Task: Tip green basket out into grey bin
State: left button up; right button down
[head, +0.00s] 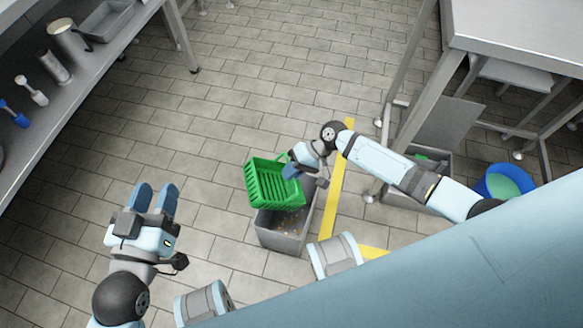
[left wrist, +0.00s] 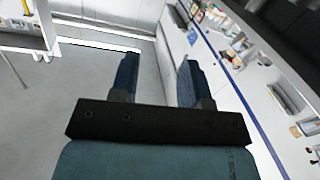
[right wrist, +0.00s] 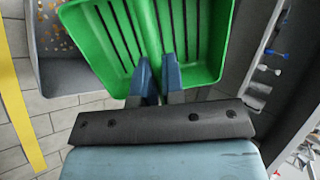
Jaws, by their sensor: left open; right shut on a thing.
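The green basket (head: 270,186) is held tilted above the grey bin (head: 284,238) in the head view. The basket's slatted inside looks empty in the right wrist view. The grey bin (right wrist: 60,72) stands on the floor with small orange and pale bits inside. My left gripper (head: 155,196) is open and empty, off to the left; its spread fingers (left wrist: 158,78) show in the left wrist view.
A steel counter (head: 70,95) with utensils runs along the left. A steel table (head: 510,30) stands at the right, with a blue bucket (head: 504,183) below it. Yellow floor tape (head: 336,190) passes beside the bin. The tiled floor between is clear.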

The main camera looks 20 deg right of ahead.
jog(key=shift+r, duration=0.1)
jog(key=shift+a+r+h+p, duration=0.3)
jog(key=shift+h+p, duration=0.1)
jog(key=shift+p, duration=0.25)
pick_arm(q)
jog(key=s+a+f+g+y+p, duration=0.2)
jog(key=a+f+g+y+p, duration=0.1)
jog(key=f+p, duration=0.4)
jog(key=shift+s+a+g+p, duration=0.4)
jog(key=shift+a+g+p, duration=0.2)
jog(key=shift+a+g, duration=0.2)
pick_arm(e)
jog(key=a+r+h, duration=0.2)
jog(key=a+h, duration=0.4)
jog(key=h, duration=0.2)
jog(key=shift+w+a+m+g, duration=0.25)
jog(key=shift+m+g, duration=0.05)
pick_arm(q)
jog(key=shift+f, duration=0.1)
pick_arm(e)
jog(key=shift+r, duration=0.1)
